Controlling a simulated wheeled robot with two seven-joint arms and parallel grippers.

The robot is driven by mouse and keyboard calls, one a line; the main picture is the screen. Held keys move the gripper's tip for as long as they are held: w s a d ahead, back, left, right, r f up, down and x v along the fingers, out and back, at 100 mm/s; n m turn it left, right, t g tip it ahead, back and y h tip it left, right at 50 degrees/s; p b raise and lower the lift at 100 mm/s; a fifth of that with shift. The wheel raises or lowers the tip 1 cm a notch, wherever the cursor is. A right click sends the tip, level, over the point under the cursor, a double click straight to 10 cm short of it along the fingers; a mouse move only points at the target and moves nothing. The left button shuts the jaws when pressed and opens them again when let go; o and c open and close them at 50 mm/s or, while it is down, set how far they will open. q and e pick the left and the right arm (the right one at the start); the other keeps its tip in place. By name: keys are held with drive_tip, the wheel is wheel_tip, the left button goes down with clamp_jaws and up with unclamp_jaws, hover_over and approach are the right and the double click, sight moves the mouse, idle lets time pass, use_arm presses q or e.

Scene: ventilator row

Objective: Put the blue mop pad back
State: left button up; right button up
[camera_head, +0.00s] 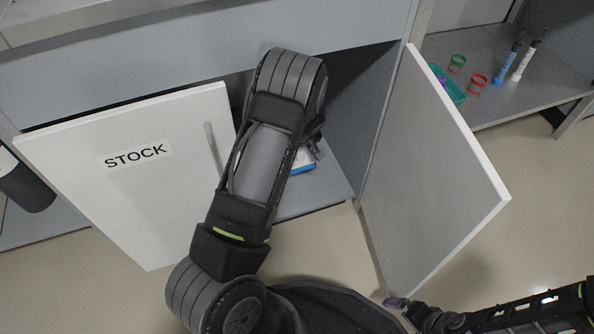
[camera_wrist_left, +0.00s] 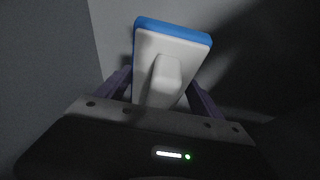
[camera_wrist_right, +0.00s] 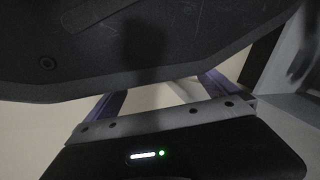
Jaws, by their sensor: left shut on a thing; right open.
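The blue mop pad (camera_wrist_left: 172,60) has a white back with a raised white grip block and a blue edge. In the left wrist view my left gripper (camera_wrist_left: 165,88) is shut on its white block. In the head view my left arm reaches into the open cabinet (camera_head: 318,195), and only part of the pad (camera_head: 303,168) shows beside the arm, low inside. My left fingers are mostly hidden there, and I cannot tell whether the pad touches the cabinet floor. My right gripper (camera_head: 398,303) is open and empty near the lower edge of the right door; its fingers also show in the right wrist view (camera_wrist_right: 163,88).
The left door (camera_head: 95,190), labelled STOCK, and the right door (camera_head: 430,170) both stand open around my left arm. An open shelf (camera_head: 500,105) at the right holds a teal tray (camera_head: 455,96), small round containers and two upright bottle-like items. A dark cylinder (camera_head: 28,185) stands at far left.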

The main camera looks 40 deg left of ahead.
use_arm(q)
drive_tip(key=shift+f, duration=0.1)
drive_tip(key=shift+f+b, duration=1.15)
drive_tip(key=shift+f, duration=1.25)
wheel_tip(320, 180, down, 5)
drive_tip(key=b, duration=0.2)
drive_tip(key=shift+b, duration=0.35)
drive_tip(key=o, duration=1.4)
drive_tip(key=shift+f, duration=0.15)
drive_tip(key=shift+o, duration=0.2)
